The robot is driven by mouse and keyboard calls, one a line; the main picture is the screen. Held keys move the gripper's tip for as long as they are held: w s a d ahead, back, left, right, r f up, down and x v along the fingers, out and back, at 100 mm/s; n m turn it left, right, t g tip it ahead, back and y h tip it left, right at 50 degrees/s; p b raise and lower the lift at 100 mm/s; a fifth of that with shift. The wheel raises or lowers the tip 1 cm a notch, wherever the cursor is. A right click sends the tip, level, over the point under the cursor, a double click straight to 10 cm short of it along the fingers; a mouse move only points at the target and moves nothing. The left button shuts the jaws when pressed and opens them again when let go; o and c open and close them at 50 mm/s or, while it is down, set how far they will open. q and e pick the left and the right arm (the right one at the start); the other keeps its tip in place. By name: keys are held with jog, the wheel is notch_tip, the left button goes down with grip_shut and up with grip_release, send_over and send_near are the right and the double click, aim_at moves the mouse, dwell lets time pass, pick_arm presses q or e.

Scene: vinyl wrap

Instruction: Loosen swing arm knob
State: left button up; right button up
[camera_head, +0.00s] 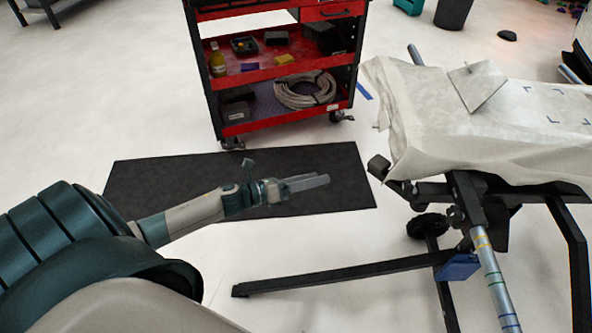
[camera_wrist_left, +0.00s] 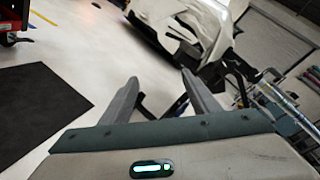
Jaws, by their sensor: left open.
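My left gripper (camera_head: 322,181) reaches in from the left over the black mat, open and empty. In the left wrist view its two fingers stand apart (camera_wrist_left: 159,82) with nothing between them. To its right is a black stand frame (camera_head: 340,275) with dark fittings under a covered table. A small black knob-like part (camera_head: 457,216) sits by the upper end of a silver tube with coloured bands (camera_head: 494,278). A black end piece (camera_head: 379,167) sticks out nearer the gripper. I cannot tell which is the swing arm knob. The gripper is apart from both. My right gripper is out of view.
A white cloth (camera_head: 430,110) drapes over the table. A red tool cart (camera_head: 285,70) stands behind the black mat (camera_head: 145,185). A blue piece (camera_head: 458,267) hangs by the frame. The floor between mat and stand is mostly clear, apart from a low frame leg.

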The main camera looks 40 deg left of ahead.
pick_arm(q)
jog(key=s+a+f+n+y+p, duration=0.2)
jog(key=a+f+n+y+p, duration=0.2)
jog(key=f+n, duration=0.3)
jog(key=shift+a+f+n+p, duration=0.15)
jog(key=shift+f+n+p, duration=0.15)
jog(key=shift+n, duration=0.3)
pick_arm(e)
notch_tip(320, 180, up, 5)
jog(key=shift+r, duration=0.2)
pick_arm(q)
jog(key=shift+r, duration=0.1)
